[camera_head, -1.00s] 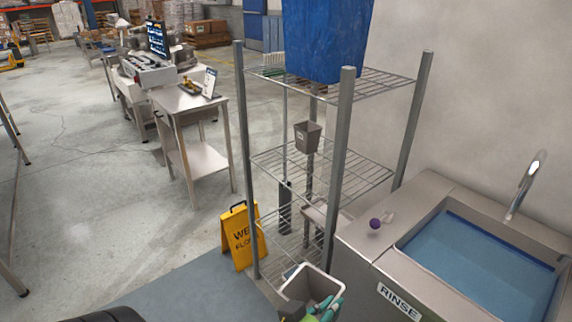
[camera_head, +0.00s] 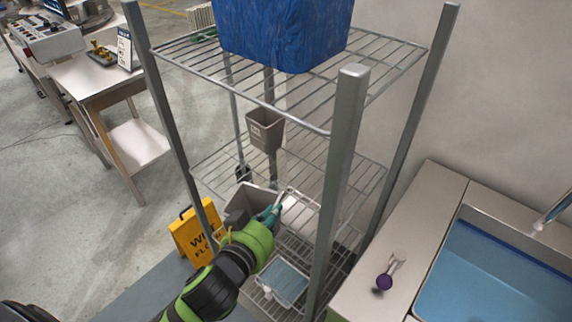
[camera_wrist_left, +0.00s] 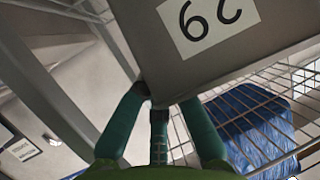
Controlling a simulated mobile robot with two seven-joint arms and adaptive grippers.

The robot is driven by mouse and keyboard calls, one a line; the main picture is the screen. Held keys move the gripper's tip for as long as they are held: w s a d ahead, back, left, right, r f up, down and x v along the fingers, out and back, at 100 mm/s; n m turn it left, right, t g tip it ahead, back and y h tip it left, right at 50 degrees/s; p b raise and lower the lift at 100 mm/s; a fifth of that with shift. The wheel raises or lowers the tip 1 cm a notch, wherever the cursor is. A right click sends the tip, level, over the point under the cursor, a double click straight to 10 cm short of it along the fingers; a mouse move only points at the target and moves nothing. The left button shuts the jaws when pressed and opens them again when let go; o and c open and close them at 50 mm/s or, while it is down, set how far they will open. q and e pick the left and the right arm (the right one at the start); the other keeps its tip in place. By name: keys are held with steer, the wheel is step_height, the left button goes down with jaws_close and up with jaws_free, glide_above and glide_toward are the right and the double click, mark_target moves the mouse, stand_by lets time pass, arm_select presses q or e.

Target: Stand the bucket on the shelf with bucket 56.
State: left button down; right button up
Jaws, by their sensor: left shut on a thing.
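A grey bucket (camera_head: 245,203) is held at the front of the wire rack, around middle-shelf height. My left gripper (camera_head: 272,212) is shut on its rim side. In the left wrist view the held bucket (camera_wrist_left: 215,62) fills the top, with a white two-digit label turned upside down, and the green fingers (camera_wrist_left: 158,105) are against it. A smaller grey bucket (camera_head: 265,133) with a pale label is at the middle level by the back post; its number is too small to read. The middle wire shelf (camera_head: 345,180) is partly hidden by the front post. My right gripper is not in view.
A large blue bin (camera_head: 285,30) is on the top shelf. A pale tray (camera_head: 284,280) lies on the bottom level. The front post (camera_head: 338,170) is close to my left gripper. A yellow wet-floor sign (camera_head: 194,236) stands left; a rinse sink (camera_head: 505,280) is right.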

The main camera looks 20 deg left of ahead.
arm_select(q)
steer(key=w+d+r+m+g+h+b, duration=0.1)
steer(key=w+d+r+m+h, duration=0.1)
steer(key=w+r, duration=0.35)
steer(key=w+d+r+m+g+h+b, duration=0.1)
steer(key=w+r+m, duration=0.1)
steer(key=w, duration=0.6)
step_height(320, 180, down, 9)
steer(key=p, duration=0.1)
steer(key=shift+s+d, duration=0.15)
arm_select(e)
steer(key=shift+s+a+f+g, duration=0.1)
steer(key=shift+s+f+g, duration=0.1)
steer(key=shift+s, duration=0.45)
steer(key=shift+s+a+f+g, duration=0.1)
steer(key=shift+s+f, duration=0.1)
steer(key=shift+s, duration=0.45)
arm_select(q)
steer(key=shift+f, duration=0.15)
steer(key=c, duration=1.8)
jaws_free()
steer(key=shift+f, duration=0.2)
steer(key=o, duration=0.4)
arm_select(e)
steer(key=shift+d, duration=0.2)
arm_select(q)
steer(key=shift+r, duration=0.15)
